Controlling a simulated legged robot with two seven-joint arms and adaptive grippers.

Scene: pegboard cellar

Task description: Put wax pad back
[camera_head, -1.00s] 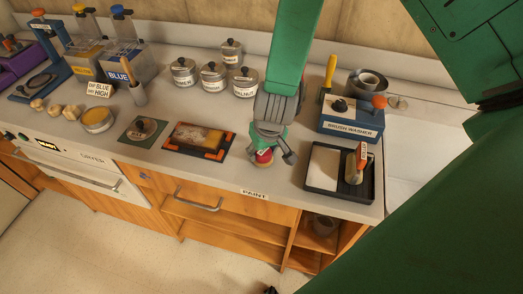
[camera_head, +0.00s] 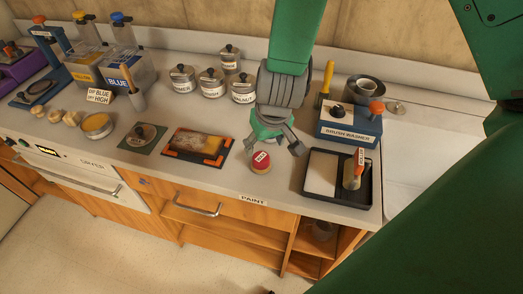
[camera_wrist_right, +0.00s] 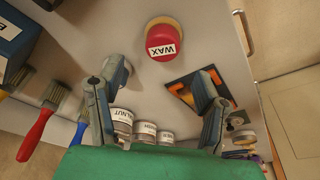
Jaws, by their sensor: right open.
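The wax pad (camera_head: 261,162) has a red top marked WAX and a pale tan underside. It rests on the counter near the front edge, between an orange-cornered panel and a black tray. It also shows in the right wrist view (camera_wrist_right: 164,42), beyond the fingertips. My right gripper (camera_head: 276,146) is open and empty, just behind and above the pad, apart from it. Its two spread fingers show in the wrist view (camera_wrist_right: 150,85) with nothing between them. My left gripper is not in view.
The orange-cornered panel (camera_head: 184,143) lies left of the pad. The black tray (camera_head: 313,200) holds a white sheet and a handled tool. Behind it stands the blue brush washer (camera_head: 345,128). Lidded tins (camera_head: 212,83) stand at the back. A round yellow tin (camera_head: 97,126) is farther left.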

